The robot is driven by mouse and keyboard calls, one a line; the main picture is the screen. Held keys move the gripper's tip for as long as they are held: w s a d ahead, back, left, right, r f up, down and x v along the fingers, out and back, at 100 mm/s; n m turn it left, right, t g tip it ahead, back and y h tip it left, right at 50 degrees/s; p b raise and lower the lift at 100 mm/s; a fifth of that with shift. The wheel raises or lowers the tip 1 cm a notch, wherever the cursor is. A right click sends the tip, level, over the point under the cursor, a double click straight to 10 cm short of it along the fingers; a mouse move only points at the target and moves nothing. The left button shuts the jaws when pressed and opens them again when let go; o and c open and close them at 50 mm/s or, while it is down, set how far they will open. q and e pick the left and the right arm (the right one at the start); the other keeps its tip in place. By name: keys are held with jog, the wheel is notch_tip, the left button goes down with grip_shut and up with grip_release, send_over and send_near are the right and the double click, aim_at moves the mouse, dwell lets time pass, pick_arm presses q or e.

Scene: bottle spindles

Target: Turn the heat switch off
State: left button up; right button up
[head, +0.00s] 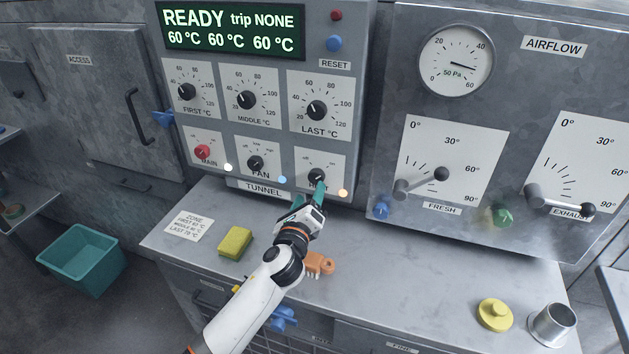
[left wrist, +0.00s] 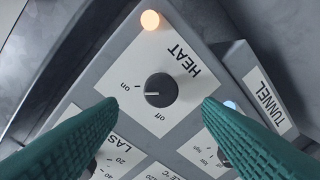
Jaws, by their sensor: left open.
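The heat switch (head: 316,176) is a black round knob at the lower right of the tunnel panel, partly hidden by my gripper. In the left wrist view the heat switch (left wrist: 161,90) shows whole; its white mark points left, toward the "on" label, with "off" printed below. The heat lamp (left wrist: 150,20) glows orange; it also shows in the head view (head: 343,193). My left gripper (head: 309,192) is open just before the switch. In the left wrist view its green fingertips (left wrist: 160,106) stand apart, either side of the knob, with nothing between them. My right gripper is not in view.
The fan knob (head: 256,163) and red main switch (head: 202,152) are left of the heat switch, dials above. On the counter lie a yellow sponge (head: 235,242), an orange brush (head: 320,263) beneath my arm, a yellow lid (head: 495,315) and a metal cup (head: 552,325).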

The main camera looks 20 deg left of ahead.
aim_at(315, 179)
pick_arm(q)
jog(key=w, duration=0.6)
jog(key=shift+a, duration=0.25)
jog(key=shift+c, duration=0.3)
jog(key=c, duration=0.9)
